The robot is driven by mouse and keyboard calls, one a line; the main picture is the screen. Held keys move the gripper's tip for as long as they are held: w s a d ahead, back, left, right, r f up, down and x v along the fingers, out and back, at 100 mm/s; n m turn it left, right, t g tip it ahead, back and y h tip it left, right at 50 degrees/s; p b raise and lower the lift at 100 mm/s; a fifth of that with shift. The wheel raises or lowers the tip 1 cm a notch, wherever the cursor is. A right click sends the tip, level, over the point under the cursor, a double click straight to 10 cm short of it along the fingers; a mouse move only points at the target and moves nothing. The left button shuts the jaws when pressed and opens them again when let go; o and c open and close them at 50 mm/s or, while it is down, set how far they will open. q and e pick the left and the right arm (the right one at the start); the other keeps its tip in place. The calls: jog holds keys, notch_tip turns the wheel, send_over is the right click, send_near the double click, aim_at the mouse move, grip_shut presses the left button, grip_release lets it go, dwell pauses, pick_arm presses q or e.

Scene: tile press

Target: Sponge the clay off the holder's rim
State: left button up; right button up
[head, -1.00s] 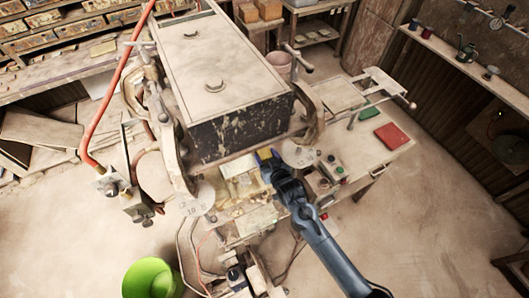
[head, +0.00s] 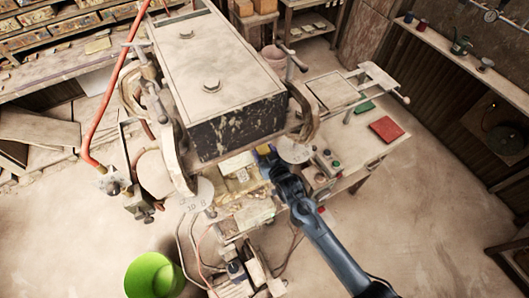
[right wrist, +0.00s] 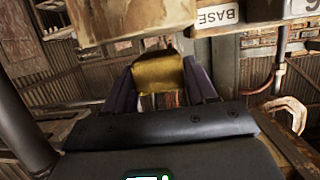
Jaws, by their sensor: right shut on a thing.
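My right gripper (head: 265,152) reaches in from the lower right to the front of the press. It is shut on a yellow sponge (right wrist: 158,74), which shows between its two purple fingers in the right wrist view. In the head view the sponge is a small yellow patch at the fingertips, beside the pale, clay-smeared holder area (head: 238,163) under the dark press box. In the right wrist view a pale, stained block (right wrist: 130,18) is just beyond the sponge. I cannot tell whether the sponge touches the rim. My left gripper is not in view.
The large press box (head: 235,125) with clamps stands directly behind the gripper. A control box with buttons (head: 328,162) and a round pale plate (head: 294,151) are close on the right. A red pad (head: 386,129) lies farther right. A green bucket (head: 153,275) stands on the floor.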

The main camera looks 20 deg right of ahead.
jog(key=shift+r, duration=0.2)
jog(key=shift+r, duration=0.8)
jog(key=shift+s+d, duration=0.2)
jog(key=shift+s, duration=1.6)
jog(key=s+d, duration=0.1)
jog(key=s, duration=1.2)
jog(key=shift+s+d, duration=0.2)
jog(key=shift+m+h, duration=0.3)
jog(key=shift+h, duration=0.1)
jog(key=shift+w+r, duration=0.1)
jog(key=shift+r, duration=1.95)
